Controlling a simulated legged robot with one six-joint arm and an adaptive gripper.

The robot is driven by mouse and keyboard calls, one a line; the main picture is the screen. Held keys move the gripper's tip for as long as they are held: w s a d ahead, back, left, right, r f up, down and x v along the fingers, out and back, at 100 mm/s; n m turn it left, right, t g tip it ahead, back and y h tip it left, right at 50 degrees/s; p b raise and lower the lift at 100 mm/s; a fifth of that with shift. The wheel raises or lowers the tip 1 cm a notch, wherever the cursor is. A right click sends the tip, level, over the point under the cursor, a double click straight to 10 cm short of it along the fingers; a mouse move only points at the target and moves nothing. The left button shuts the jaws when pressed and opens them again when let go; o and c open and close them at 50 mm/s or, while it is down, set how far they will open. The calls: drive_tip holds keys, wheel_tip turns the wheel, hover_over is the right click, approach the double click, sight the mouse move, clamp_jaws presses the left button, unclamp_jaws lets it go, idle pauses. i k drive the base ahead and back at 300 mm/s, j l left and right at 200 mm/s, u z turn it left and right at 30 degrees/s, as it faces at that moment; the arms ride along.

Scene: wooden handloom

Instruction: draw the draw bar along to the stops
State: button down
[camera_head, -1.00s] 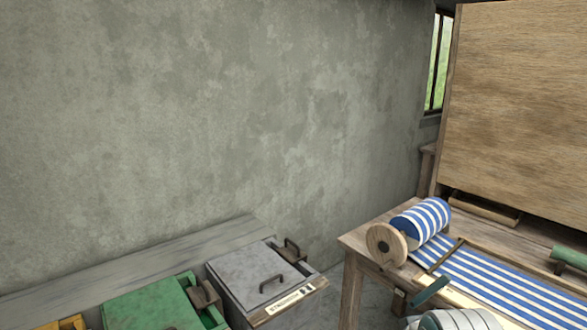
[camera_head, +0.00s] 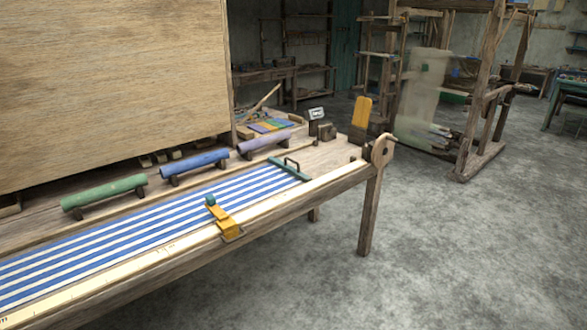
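A dark green bar with a raised handle (camera_head: 291,169), which looks like the draw bar, lies across the right end of the blue-and-white striped cloth (camera_head: 130,234) on the wooden table. The cloth lies flat and runs from the bar to the left edge of the picture. Small dark blocks (camera_head: 326,131) stand on the tabletop beyond the bar; I cannot tell whether these are the stops. My gripper is not in view.
A yellow slider (camera_head: 226,222) sits on the pale front rail. Green (camera_head: 104,192), blue (camera_head: 194,164) and purple (camera_head: 264,143) rollers stand behind the cloth. A yellow paddle (camera_head: 361,113) stands upright at the table's right end. The floor (camera_head: 460,250) at right is clear.

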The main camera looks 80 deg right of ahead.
sight(296, 174)
drive_tip(key=z, duration=2.85)
drive_tip(key=i+l, duration=0.2)
drive_tip(key=i, duration=0.35)
drive_tip(key=i+l+u, duration=0.1)
drive_tip(key=i+l, duration=0.15)
drive_tip(key=i, duration=0.25)
drive_tip(key=i+l, duration=0.25)
drive_tip(key=i, duration=0.25)
drive_tip(key=i+l+u, duration=0.1)
drive_tip(key=i+l, duration=0.15)
drive_tip(key=i, duration=0.3)
drive_tip(key=i+l, duration=0.3)
drive_tip(key=i, duration=0.2)
